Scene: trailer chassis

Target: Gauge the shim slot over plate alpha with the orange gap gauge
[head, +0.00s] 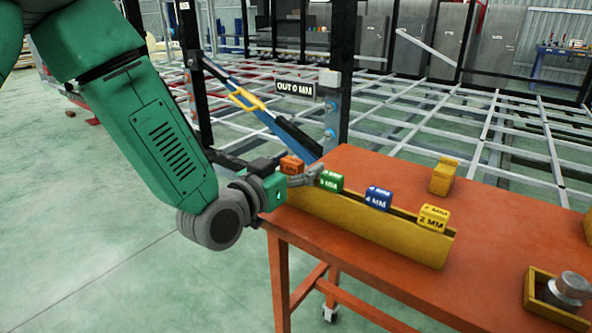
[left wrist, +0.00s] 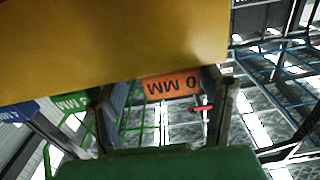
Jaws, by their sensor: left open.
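The orange gap gauge (head: 291,165) is a small block at the far left end of a yellow rack (head: 350,222). Its MM label shows upside down in the left wrist view (left wrist: 172,86); its number is hard to read. My left gripper (head: 302,170) is open at that end of the rack. In the left wrist view, its fingers (left wrist: 163,100) stand on either side of the orange gauge, with gaps showing; I cannot tell if they touch it. My right gripper is not in view. I cannot make out plate alpha or the shim slot for certain.
Green (head: 331,181), blue (head: 377,198) and yellow (head: 433,218) gauges sit along the rack on an orange table (head: 500,225). A yellow block (head: 443,177) and a tray (head: 540,300) with a metal part stand farther right. Behind is the chassis frame with a sign (head: 294,88) reading "OUT 0 MM".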

